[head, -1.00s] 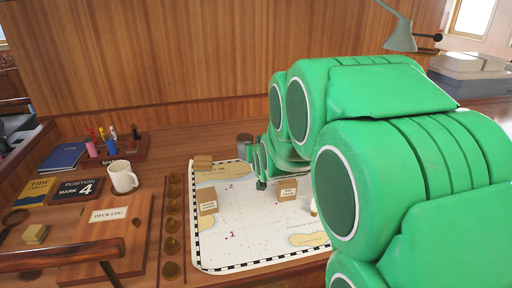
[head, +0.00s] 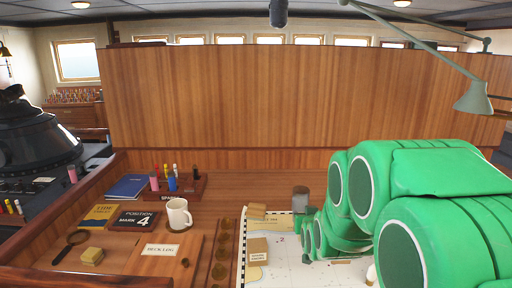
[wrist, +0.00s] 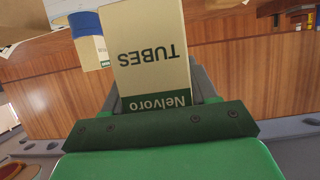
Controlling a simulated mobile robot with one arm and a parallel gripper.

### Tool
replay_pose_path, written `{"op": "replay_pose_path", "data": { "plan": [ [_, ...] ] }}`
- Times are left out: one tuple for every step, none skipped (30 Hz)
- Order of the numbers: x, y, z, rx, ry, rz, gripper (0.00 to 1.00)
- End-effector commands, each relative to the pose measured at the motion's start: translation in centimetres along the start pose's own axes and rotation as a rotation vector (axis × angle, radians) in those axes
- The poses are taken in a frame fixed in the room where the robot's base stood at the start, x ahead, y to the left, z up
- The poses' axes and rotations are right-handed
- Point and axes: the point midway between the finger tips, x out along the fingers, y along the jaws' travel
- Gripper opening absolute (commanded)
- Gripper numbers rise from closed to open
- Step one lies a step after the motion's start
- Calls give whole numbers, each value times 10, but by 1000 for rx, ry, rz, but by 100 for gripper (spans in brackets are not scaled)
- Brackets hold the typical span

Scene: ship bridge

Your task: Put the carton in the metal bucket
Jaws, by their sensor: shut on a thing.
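My gripper (wrist: 155,88) is shut on a cream carton (wrist: 150,45) with a green band, in the wrist view. Its print reads "TUBES" and "Nelvoro" upside down. Grey fingers show on both sides of it. A grey metal cylinder-shaped container (head: 301,198), perhaps the metal bucket, stands at the back of the chart, just left of my arm. Its inside cannot be made out.
A lamp (head: 474,98) hangs at right. A blue-banded thing (wrist: 88,25) shows in the wrist view.

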Motion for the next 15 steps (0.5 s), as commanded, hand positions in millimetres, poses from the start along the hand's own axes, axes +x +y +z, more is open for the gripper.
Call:
{"op": "replay_pose_path", "data": {
  "plan": [
    [6,-3,8,-2,-5,-5,26],
    [8,-5,10,-3,-4,-8,26],
    [11,-6,13,-4,-3,-10,26],
    [12,-8,15,-5,-2,-12,26],
    [13,-8,16,-5,0,-14,26],
    [14,-9,15,-6,1,-15,26],
    [14,-10,14,-6,2,-16,26],
    [13,-10,12,-6,3,-16,26],
    [12,-10,8,-6,4,-16,26],
    [10,-10,4,-6,4,-16,26],
    [8,-10,0,-6,3,-16,26],
    [5,-10,-8,-6,5,-16,26],
    [2,-10,-14,-6,7,-16,26],
    [0,-10,-21,-6,9,-16,26],
    [-4,-10,-29,-6,7,-16,26]
  ]
}}
